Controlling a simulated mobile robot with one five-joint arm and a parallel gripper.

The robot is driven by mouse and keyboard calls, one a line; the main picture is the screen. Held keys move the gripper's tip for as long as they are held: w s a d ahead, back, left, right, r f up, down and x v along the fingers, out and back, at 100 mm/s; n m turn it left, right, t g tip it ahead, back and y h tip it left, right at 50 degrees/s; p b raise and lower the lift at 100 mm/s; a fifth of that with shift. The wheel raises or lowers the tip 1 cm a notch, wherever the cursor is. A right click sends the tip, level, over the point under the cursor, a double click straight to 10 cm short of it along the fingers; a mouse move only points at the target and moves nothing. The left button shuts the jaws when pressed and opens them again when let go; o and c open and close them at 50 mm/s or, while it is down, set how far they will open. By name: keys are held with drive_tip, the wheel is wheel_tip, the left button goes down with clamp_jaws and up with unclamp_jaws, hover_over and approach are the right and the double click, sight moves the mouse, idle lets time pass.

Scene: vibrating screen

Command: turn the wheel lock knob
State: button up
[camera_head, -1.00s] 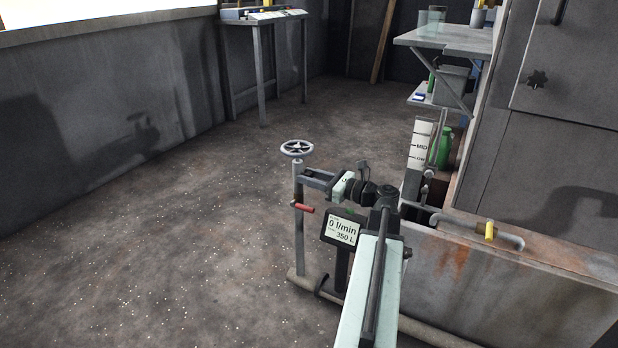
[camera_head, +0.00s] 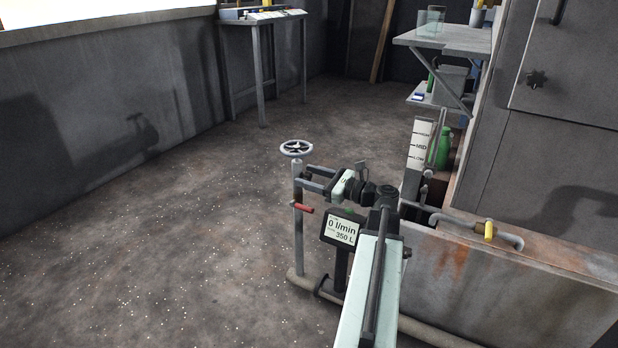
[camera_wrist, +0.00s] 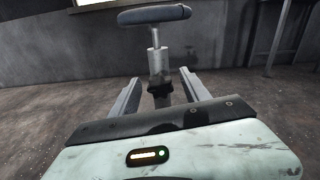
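A grey handwheel (camera_head: 296,149) sits on top of an upright post (camera_head: 298,225) in the head view. The wrist view shows the wheel (camera_wrist: 154,15) edge-on at the top, with its stem (camera_wrist: 157,60) below. A small dark knob-like part (camera_wrist: 160,89) is on the stem, between my fingers in that view; I take it as the wheel lock knob. In the head view my gripper (camera_head: 303,176) is below the wheel, by the upper post. Its two fingers are apart, one on either side of the stem in the wrist view. I cannot tell if they touch anything.
A red lever handle (camera_head: 304,208) sticks out of the post below my gripper. A flow display (camera_head: 341,231) stands close right. Open floor (camera_head: 150,260) lies left.

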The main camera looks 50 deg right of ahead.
drive_tip(key=v, duration=0.8)
drive_tip(key=shift+w, duration=0.1)
drive_tip(key=shift+s+d+r+m, duration=0.1)
drive_tip(key=shift+s+d+m, duration=0.1)
drive_tip(key=shift+s+m, duration=0.65)
drive_tip(key=x, duration=0.7)
drive_tip(key=shift+w, duration=0.4)
clamp_jaws()
